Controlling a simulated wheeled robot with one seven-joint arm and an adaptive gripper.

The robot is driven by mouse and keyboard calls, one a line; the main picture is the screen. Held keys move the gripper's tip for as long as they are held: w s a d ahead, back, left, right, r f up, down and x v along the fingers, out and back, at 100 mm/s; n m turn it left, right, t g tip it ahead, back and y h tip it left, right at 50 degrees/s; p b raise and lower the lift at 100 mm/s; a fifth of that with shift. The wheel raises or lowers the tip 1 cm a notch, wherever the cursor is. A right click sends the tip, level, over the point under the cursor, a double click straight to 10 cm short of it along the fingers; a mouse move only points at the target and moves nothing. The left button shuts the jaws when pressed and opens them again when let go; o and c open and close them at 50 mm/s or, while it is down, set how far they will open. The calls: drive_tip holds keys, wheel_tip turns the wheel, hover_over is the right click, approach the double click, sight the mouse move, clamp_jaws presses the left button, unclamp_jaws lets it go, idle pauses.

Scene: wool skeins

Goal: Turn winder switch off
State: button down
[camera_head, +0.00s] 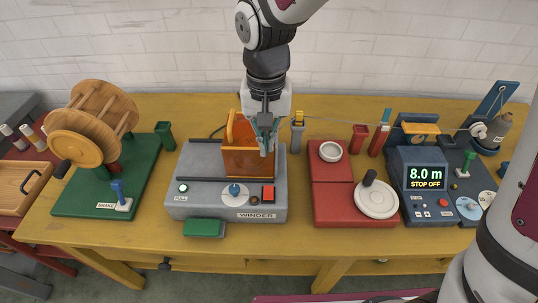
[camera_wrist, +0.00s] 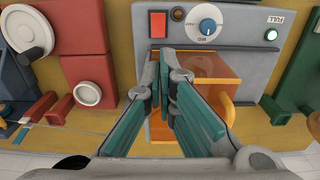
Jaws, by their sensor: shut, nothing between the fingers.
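The winder (camera_head: 220,211) is a grey box on the yellow table, labelled WINDER, with an orange-brown wooden holder (camera_head: 242,161) on top. On its sloped front are a bright red square switch (camera_head: 268,193), a blue knob (camera_head: 234,190) and a green light (camera_head: 183,187) marked FULL. Which way the switch is set I cannot tell. My gripper (camera_head: 266,153) is shut and empty, pointing down beside the holder, above and behind the switch. In the wrist view my fingertips (camera_wrist: 160,56) appear just short of the red switch (camera_wrist: 158,24), apparently apart from it. The blue knob (camera_wrist: 207,26) lies beside it.
A small dark round lamp (camera_head: 253,200) sits between knob and switch. A red stand with a white handwheel (camera_head: 377,200) is right of the winder; a counter (camera_head: 425,175) reads 8.0 m, STOP OFF. A wooden reel (camera_head: 88,130) on a green base stands left. A thread crosses behind.

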sight(269, 189)
drive_tip(key=shift+f, duration=0.1)
wheel_tip(269, 189, down, 14)
drive_tip(key=shift+r, duration=0.1)
idle(0.4)
drive_tip(key=shift+w+f+g, duration=0.15)
drive_tip(key=shift+f+g, duration=0.35)
drive_tip(key=shift+g, duration=0.1)
drive_tip(key=shift+w+f, duration=0.1)
drive_tip(key=shift+w+d+b, duration=0.15)
drive_tip(key=shift+d+b, duration=0.05)
drive_tip(key=shift+b, duration=0.1)
drive_tip(key=shift+s, duration=0.2)
drive_tip(key=shift+s+p, duration=0.4)
drive_tip(key=shift+p, duration=0.1)
drive_tip(key=shift+s, duration=0.1)
